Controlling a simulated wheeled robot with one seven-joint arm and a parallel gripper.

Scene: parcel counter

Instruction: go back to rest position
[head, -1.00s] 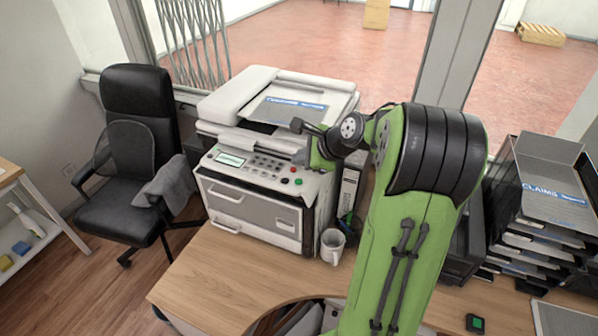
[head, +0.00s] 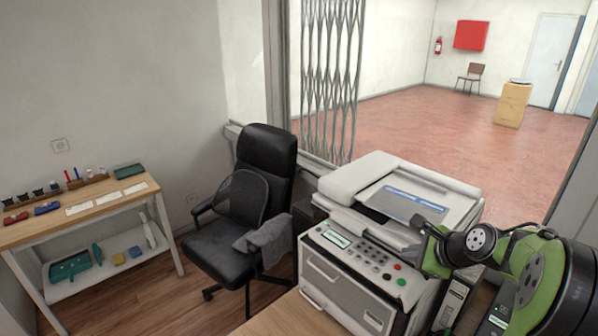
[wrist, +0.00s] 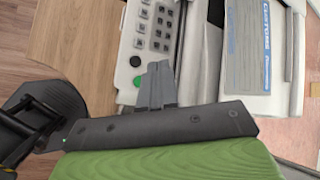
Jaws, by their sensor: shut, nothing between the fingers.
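My gripper (wrist: 155,84) is shut and empty in the wrist view, with its grey fingers together over the edge of the printer's button panel. A green button lies just beside the fingertips in that view. In the head view my green and black arm reaches in from the right edge. Its end is in front of the right side of the grey multifunction printer (head: 345,290). I cannot tell whether the fingers touch the printer. The printer's panel has a small screen, several grey buttons, and a red and a green button.
A black office chair (head: 268,152) with a grey cloth stands left of the printer. A wooden side table (head: 100,208) with small items is against the left wall. A folding grille (head: 330,85) stands behind. Wooden floor is free between chair and side table.

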